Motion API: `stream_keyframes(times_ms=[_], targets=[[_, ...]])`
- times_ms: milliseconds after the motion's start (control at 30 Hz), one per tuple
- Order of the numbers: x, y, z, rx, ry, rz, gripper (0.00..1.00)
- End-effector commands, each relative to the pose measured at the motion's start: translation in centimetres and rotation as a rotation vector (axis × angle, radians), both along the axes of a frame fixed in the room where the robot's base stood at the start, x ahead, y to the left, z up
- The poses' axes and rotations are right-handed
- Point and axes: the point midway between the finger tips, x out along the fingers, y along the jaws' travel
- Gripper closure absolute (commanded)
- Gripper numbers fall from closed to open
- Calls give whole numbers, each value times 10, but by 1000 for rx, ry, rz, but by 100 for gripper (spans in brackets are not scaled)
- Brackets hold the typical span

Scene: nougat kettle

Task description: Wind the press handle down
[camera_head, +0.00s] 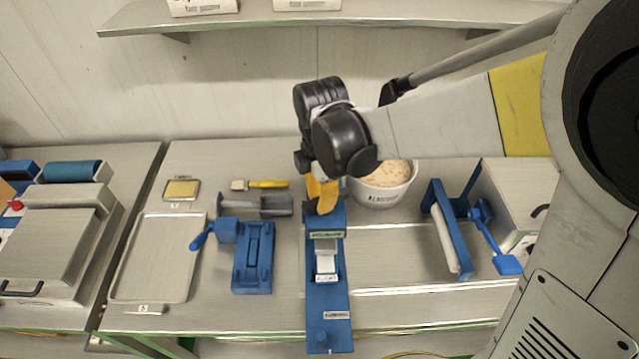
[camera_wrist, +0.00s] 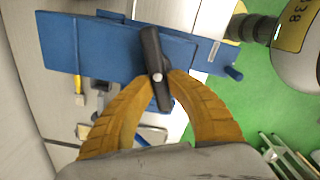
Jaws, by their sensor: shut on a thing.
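The blue press (camera_head: 327,290) stands on the steel table in the middle of the head view, its long body running toward the front edge. It also shows in the wrist view (camera_wrist: 105,47). My gripper (camera_head: 322,203) is over the back end of the press. In the wrist view, the orange fingers of my gripper (camera_wrist: 161,77) are shut on the black press handle (camera_wrist: 150,45), a short bar with a pale round spot. The bar lies across the press's blue body and sticks out beyond the fingers. In the head view, my wrist and fingers hide the handle.
A white tub (camera_head: 383,192) of pale grains stands behind, right of the press. A smaller blue device (camera_head: 252,262) and a steel tray (camera_head: 155,262) lie left. A blue frame with roller (camera_head: 447,237) stands right. A shelf (camera_head: 420,14) runs above.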

Motion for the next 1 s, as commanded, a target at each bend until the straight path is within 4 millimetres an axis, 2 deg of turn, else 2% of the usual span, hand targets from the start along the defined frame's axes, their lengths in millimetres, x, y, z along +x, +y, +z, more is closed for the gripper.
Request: stream_keyframes(times_ms=[1000], targets=[[13,-2,-1,0,0,-955,100]])
